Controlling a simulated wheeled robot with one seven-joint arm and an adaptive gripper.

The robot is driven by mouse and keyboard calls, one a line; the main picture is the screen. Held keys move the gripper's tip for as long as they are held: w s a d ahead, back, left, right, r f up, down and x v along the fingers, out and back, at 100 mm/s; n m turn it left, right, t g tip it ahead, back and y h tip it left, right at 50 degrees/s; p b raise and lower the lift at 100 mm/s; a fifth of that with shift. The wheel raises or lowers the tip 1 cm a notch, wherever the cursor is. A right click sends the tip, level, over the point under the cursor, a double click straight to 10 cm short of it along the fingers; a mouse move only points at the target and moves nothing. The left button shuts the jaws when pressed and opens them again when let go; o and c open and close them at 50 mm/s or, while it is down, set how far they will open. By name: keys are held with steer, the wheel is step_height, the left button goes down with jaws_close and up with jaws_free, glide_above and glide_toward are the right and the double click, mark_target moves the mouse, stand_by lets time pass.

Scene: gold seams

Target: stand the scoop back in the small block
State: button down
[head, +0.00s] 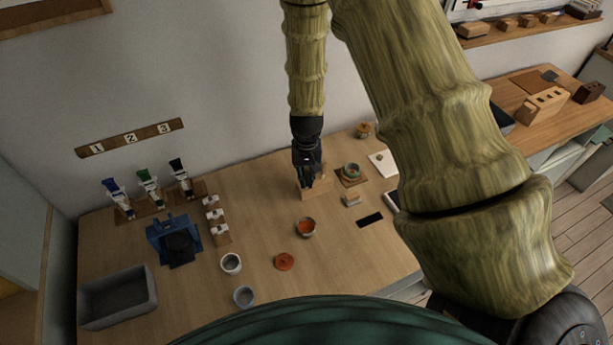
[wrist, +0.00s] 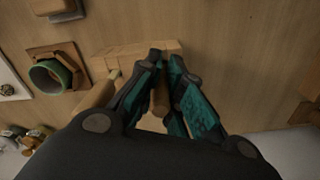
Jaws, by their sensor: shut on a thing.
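My gripper (head: 308,180) is at the small light-wood block (head: 318,192) near the back of the table. In the wrist view, my gripper (wrist: 167,62) is shut on a brown wooden handle, which I take to be the scoop (wrist: 159,98). The small block (wrist: 140,50) lies just beyond the fingertips in that view. The fingers hide the scoop's lower end, so I cannot tell whether it is in the block or above it. Another brown wooden handle (wrist: 98,97) stands beside my fingers, at the block.
A green-rimmed bowl (head: 351,169) sits on a wooden mat close to the right of the block. An orange-filled cup (head: 306,227) and a small wood piece (head: 352,200) stand in front. A grey bin (head: 118,297) is far left. Bare tabletop lies left of the block.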

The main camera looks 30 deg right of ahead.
mark_target(306, 168)
steer(key=shift+f, duration=0.25)
stand_by(0.3)
steer(key=c, duration=1.5)
jaws_free()
steer(key=shift+r, duration=0.1)
steer(key=shift+r+p, duration=1.85)
steer(key=shift+r, duration=0.6)
step_height(306, 168, up, 12)
